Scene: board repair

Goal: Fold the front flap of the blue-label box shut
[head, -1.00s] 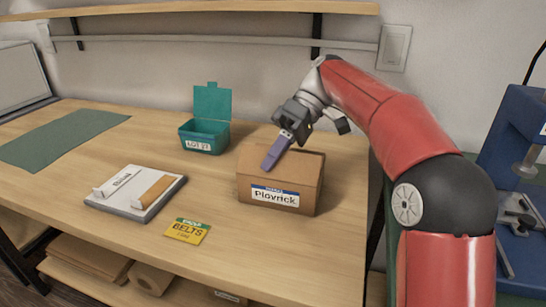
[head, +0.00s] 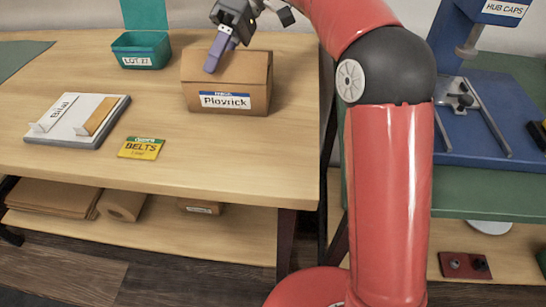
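The blue-label box (head: 226,95) is a brown cardboard box on the wooden workbench, with a white and blue label reading roughly "Plavrick" on its front. Its top looks covered by brown cardboard, but I cannot tell the exact angle of the front flap. My gripper (head: 211,67) is over the left part of the box top, reaching in from behind. Its purple fingers point down toward the front edge and look close together, with nothing visible between them. They appear to touch or nearly touch the cardboard.
A teal open-lidded bin (head: 140,52) stands behind left. A grey tray (head: 62,139) and a yellow belts card (head: 142,149) lie to the left. The bench's wooden front (head: 230,165) is clear. A blue press machine (head: 490,130) stands right, beyond my red arm.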

